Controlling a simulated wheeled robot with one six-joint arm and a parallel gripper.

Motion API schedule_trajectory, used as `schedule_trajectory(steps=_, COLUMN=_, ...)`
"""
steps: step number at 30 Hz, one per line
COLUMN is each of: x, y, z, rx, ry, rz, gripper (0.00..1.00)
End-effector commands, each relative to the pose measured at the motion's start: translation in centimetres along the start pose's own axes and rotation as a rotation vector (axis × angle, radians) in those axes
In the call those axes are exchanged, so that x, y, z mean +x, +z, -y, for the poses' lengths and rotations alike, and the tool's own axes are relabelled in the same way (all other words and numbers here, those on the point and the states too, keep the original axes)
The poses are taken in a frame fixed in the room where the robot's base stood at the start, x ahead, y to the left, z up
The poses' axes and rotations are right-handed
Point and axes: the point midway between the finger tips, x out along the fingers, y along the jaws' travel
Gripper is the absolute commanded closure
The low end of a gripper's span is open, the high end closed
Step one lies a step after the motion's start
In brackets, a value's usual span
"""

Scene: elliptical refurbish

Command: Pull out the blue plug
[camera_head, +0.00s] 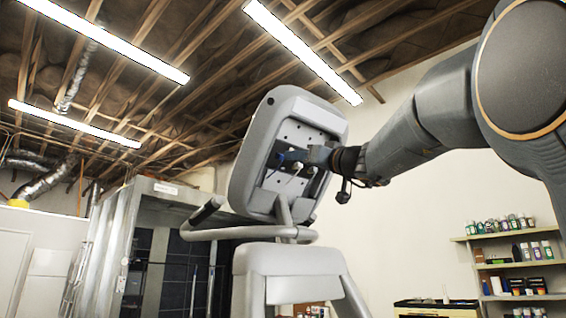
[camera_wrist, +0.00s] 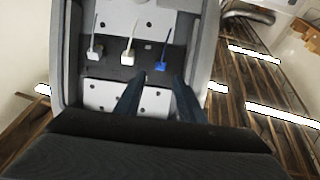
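The blue plug (camera_wrist: 161,66) sits in the dark strip of the console's open back in the wrist view, with a thin cable rising from it. Two white plugs, one in the middle (camera_wrist: 127,60) and one at the left (camera_wrist: 93,55), sit in the same strip. My gripper (camera_wrist: 158,78) is open, its two dark fingers apart, with the tips just below the blue plug in the picture. No contact with the plug shows. In the head view, my gripper (camera_head: 306,157) reaches into the back of the grey elliptical console (camera_head: 251,150) from the right.
The console's raised grey rim (camera_wrist: 207,50) stands close to the right of the fingers. Grey handlebars (camera_head: 235,233) curve below the console. Shelves (camera_head: 515,266) with bottles stand at the right wall. A metal cabinet (camera_head: 118,235) stands behind at left.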

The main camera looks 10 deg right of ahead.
Motion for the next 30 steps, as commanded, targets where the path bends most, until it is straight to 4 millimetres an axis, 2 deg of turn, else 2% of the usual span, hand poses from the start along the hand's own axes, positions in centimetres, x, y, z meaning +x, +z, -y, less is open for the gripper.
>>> schedule_trajectory(steps=15, x=6.3, y=-0.1, z=0.1, rx=0.003, ry=-0.001, rz=0.001, gripper=0.64)
schedule_trajectory(steps=21, x=7.4, y=0.0, z=0.0, rx=0.003, ry=0.000, rz=0.001, gripper=0.64)
schedule_trajectory(steps=30, x=7.5, y=0.1, z=0.0, rx=0.002, ry=0.000, rz=0.001, gripper=0.64)
